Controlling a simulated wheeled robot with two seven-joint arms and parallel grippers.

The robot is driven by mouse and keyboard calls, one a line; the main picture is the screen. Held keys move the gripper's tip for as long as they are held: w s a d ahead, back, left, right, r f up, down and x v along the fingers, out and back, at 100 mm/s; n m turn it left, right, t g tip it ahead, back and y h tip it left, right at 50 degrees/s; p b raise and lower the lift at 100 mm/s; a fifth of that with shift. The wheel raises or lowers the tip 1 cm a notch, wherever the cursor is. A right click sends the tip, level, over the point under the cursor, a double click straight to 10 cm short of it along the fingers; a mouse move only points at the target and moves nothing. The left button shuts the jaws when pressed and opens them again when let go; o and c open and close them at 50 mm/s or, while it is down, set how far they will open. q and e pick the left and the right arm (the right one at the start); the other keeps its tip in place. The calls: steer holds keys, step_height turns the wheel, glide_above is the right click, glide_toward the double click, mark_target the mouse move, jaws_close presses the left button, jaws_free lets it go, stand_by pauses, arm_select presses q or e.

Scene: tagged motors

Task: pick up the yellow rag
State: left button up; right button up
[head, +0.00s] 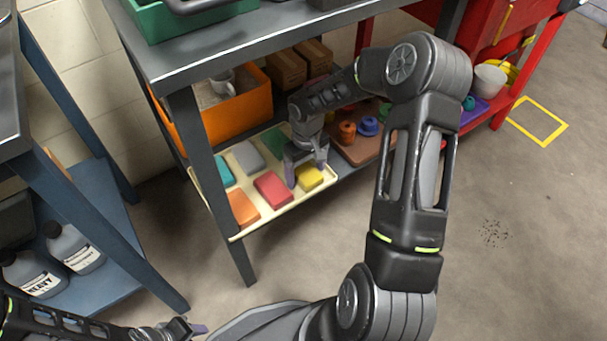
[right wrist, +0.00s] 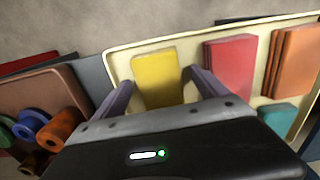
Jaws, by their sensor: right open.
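The yellow rag (head: 310,179) is a folded block lying at the near right end of a cream tray (head: 279,219) on the lower shelf. My right gripper (head: 306,174) is open over this end of the tray. In the right wrist view the yellow rag (right wrist: 158,78) shows between the two spread fingers (right wrist: 159,82), one to each side of it; I cannot tell whether they touch it. My left gripper (head: 190,328) is at the bottom left of the head view, far from the rag; its opening is unclear.
Red (head: 272,188), orange (head: 243,208), grey (head: 248,157), teal and green rags share the tray. A brown board (head: 362,150) with coloured spools lies to the right. An orange bin (head: 236,110) stands behind. The upper shelf (head: 230,47) overhangs, with a leg (head: 212,172) left of the tray.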

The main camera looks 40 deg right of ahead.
steer(key=shift+c, duration=0.3)
steer(key=c, duration=1.4)
arm_select(q)
steer(key=shift+r, duration=0.15)
arm_select(e)
steer(key=shift+r, duration=0.15)
